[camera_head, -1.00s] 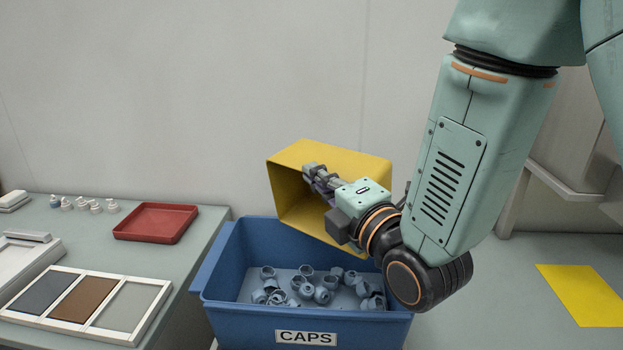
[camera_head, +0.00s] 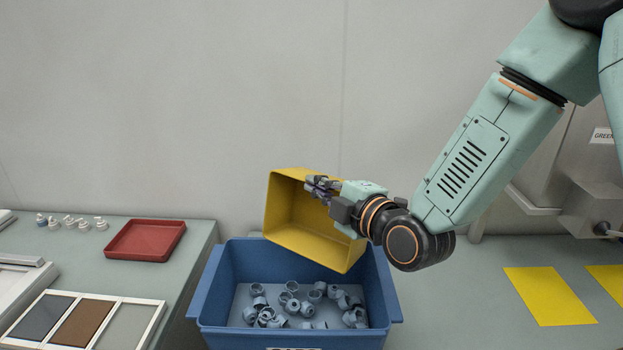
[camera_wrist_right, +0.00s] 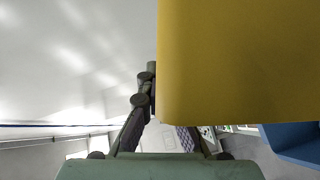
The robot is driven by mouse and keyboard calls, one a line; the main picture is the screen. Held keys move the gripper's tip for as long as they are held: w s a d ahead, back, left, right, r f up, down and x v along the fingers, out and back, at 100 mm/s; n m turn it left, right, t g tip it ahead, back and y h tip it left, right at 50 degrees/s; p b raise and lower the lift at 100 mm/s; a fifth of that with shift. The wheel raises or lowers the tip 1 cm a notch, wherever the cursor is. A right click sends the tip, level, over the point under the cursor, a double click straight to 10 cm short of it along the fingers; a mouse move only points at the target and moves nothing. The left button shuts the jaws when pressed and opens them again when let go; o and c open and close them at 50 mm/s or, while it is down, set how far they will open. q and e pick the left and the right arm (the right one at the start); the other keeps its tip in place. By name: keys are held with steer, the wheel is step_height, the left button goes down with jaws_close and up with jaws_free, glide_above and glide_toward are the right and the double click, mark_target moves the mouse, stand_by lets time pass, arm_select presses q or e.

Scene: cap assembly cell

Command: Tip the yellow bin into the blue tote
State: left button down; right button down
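The yellow bin (camera_head: 318,235) is tilted on its side above the back of the blue tote (camera_head: 220,320), its open mouth facing left and toward me. The inside that shows looks empty. My right gripper (camera_head: 322,188) is shut on the bin's upper rim. In the right wrist view the bin (camera_wrist_right: 240,60) fills the upper right and hides part of the fingers, and a corner of the tote (camera_wrist_right: 295,140) shows at the right. Several grey-blue caps (camera_head: 292,305) lie loose on the tote floor. My left gripper is not in view.
A red tray (camera_head: 145,240), small white bottles (camera_head: 83,224) and a white-framed panel with coloured sections (camera_head: 82,322) are on the left table. Yellow mats (camera_head: 548,296) lie on the right table. A plain wall stands behind.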

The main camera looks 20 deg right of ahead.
steer(key=w+d+m+p, duration=0.1)
steer(key=d+r+m+p, duration=0.1)
steer(key=p, duration=0.1)
steer(key=w+d+r+m+g+p, duration=0.1)
steer(key=d, duration=0.1)
steer(key=shift+w+y+p, duration=0.3)
steer(key=shift+w+d+f+m+g+y+p, duration=0.15)
steer(key=shift+w+d+f+m+g+p, duration=0.15)
steer(key=shift+d+m, duration=0.2)
steer(key=shift+w+d+f+m+g+y+p, duration=0.15)
steer(key=shift+d+f+m+g+p, duration=0.15)
steer(key=shift+m, duration=0.2)
steer(key=shift+w+d+f+m+g+y, duration=0.15)
steer(key=shift+w+d+f+m+g, duration=0.15)
steer(key=shift+d+m, duration=0.2)
steer(key=shift+w+d+f+m+g+y, duration=0.15)
steer(key=shift+w+d+f+m+g, duration=0.1)
steer(key=shift+w+d+m, duration=0.2)
steer(key=shift+d+f+m, duration=0.1)
steer(key=shift+m, duration=0.15)
steer(key=shift+d+f+m+g+y+p, duration=0.2)
steer(key=shift+m+g+y+p, duration=0.1)
steer(key=shift+m+y, duration=0.1)
steer(key=m+p, duration=0.1)
steer(key=p, duration=0.1)
steer(key=d+f+m+g+y+p, duration=0.1)
steer(key=shift+w+f+m+y+p, duration=0.2)
steer(key=shift+w+m+y+p, duration=0.1)
steer(key=shift+w+p, duration=0.1)
steer(key=shift+f, duration=0.1)
